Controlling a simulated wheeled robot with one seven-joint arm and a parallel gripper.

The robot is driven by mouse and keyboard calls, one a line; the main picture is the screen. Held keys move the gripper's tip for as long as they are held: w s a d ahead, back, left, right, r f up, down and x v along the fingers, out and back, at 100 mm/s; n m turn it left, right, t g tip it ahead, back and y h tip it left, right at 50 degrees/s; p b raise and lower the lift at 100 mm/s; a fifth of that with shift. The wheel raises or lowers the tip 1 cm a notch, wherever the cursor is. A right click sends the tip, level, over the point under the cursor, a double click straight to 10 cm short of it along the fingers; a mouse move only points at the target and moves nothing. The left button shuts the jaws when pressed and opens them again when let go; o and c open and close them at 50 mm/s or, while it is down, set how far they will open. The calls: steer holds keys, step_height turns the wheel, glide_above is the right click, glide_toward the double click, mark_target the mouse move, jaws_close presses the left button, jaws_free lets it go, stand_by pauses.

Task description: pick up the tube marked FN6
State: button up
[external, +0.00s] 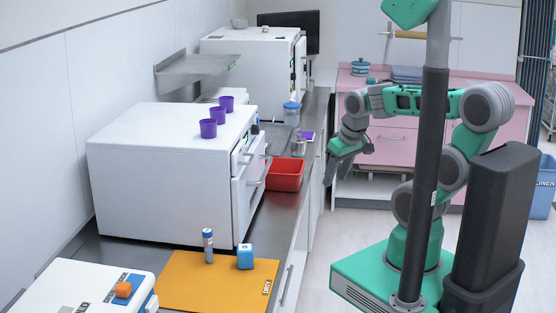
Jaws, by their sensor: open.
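A tube (208,248) with a blue cap stands upright on an orange mat (185,287) on the counter at the lower left. Its marking is too small to read, so I cannot tell whether it says FN6. My gripper (336,162) is open and seems empty. It is in the air beyond the counter's right edge, well behind and to the right of the tube, touching nothing that I can see.
A white box-shaped appliance (160,190) bears several purple cups (208,129). A red bin (286,175) stands on the steel counter (268,213) right of it. The mat's front part is clear.

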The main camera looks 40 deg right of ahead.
steer(key=w+a+n+y+b, duration=0.1)
steer(key=w+a+n, duration=0.2)
steer(key=a+n, duration=0.95)
steer(key=n+y+b, duration=0.3)
glide_toward(211, 243)
steer(key=shift+s+d+f+t, duration=0.2)
steer(key=shift+d+f, duration=0.2)
steer(key=shift+d, duration=0.2)
steer(key=shift+s+d+f+t, duration=0.2)
steer(key=shift+d+f, duration=0.15)
steer(key=shift+d, duration=0.3)
steer(key=a+f+m+t+y+b, duration=0.1)
steer(key=f+m, duration=0.1)
steer(key=w+a+f+m+t+y, duration=0.1)
steer(key=f+m, duration=0.1)
steer(key=w+a+f+m+t+y+b, duration=0.1)
steer(key=m, duration=0.1)
steer(key=shift+f+t+b, duration=0.3)
steer(key=shift+f+t, duration=0.1)
steer(key=shift+s+a+m+t+y+b, duration=0.15)
steer(key=shift+a+m+t+y+b, duration=0.15)
steer(key=shift+m+t+y, duration=0.45)
steer(key=shift+a+m+y, duration=0.1)
steer(key=shift+m+y, duration=0.15)
steer(key=shift+m, duration=0.05)
steer(key=x, duration=0.4)
steer(key=p+x, duration=0.1)
steer(key=x, duration=0.2)
steer(key=shift+w+f, duration=0.35)
jaws_close()
